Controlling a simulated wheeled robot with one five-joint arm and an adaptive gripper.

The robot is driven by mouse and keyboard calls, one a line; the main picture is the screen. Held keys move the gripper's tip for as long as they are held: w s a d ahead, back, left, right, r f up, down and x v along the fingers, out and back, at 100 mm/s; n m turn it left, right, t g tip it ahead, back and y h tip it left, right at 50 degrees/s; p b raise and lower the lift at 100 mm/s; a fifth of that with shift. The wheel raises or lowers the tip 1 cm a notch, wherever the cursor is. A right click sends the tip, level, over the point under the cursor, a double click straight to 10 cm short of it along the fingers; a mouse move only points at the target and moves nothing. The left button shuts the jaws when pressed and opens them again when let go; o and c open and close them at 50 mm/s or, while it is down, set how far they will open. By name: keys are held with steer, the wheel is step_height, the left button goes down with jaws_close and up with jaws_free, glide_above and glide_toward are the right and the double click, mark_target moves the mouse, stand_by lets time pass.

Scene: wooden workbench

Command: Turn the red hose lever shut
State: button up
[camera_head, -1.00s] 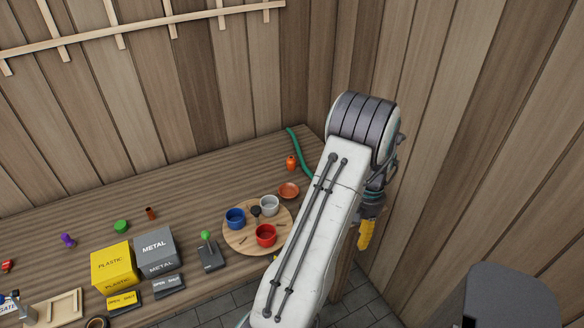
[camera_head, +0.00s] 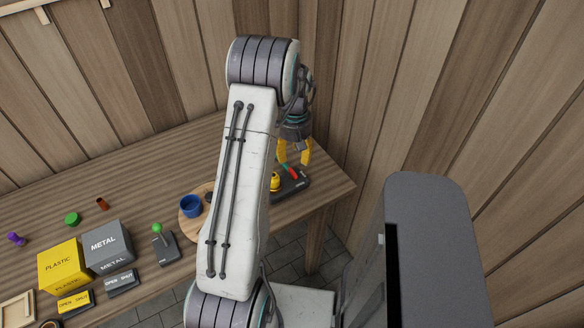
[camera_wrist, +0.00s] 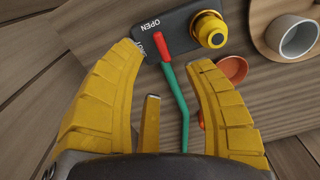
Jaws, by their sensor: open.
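The red hose lever (camera_wrist: 162,47) shows between my fingertips in the wrist view, next to the "OPEN" label on a dark base (camera_wrist: 183,18). It also shows in the head view (camera_head: 290,169), just below my fingers. A green hose (camera_wrist: 176,95) runs from near the lever down between my fingers. A yellow knob (camera_wrist: 211,29) sits on the base to the lever's right. My gripper (camera_head: 293,153) is open, its yellow fingers pointing down near the lever. It also fills the lower wrist view (camera_wrist: 165,57). I cannot tell whether a finger touches the lever.
An orange dish (camera_wrist: 232,68) lies right of the hose. A round wooden board (camera_wrist: 262,40) bears a pale cup (camera_wrist: 298,38). The yellow bin (camera_head: 64,268), grey bin (camera_head: 108,246) and green-knobbed joystick (camera_head: 163,243) stand left on the bench. The wooden wall (camera_head: 400,90) rises close on the right.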

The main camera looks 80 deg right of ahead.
mark_target(293, 176)
steer(key=shift+d+f+n, duration=0.1)
steer(key=shift+d+n, duration=0.05)
steer(key=shift+n, duration=0.25)
steer(key=shift+f, duration=0.3)
steer(key=shift+f+p, duration=0.6)
steer(key=shift+f, duration=2.75)
steer(key=shift+c, duration=0.2)
jaws_close()
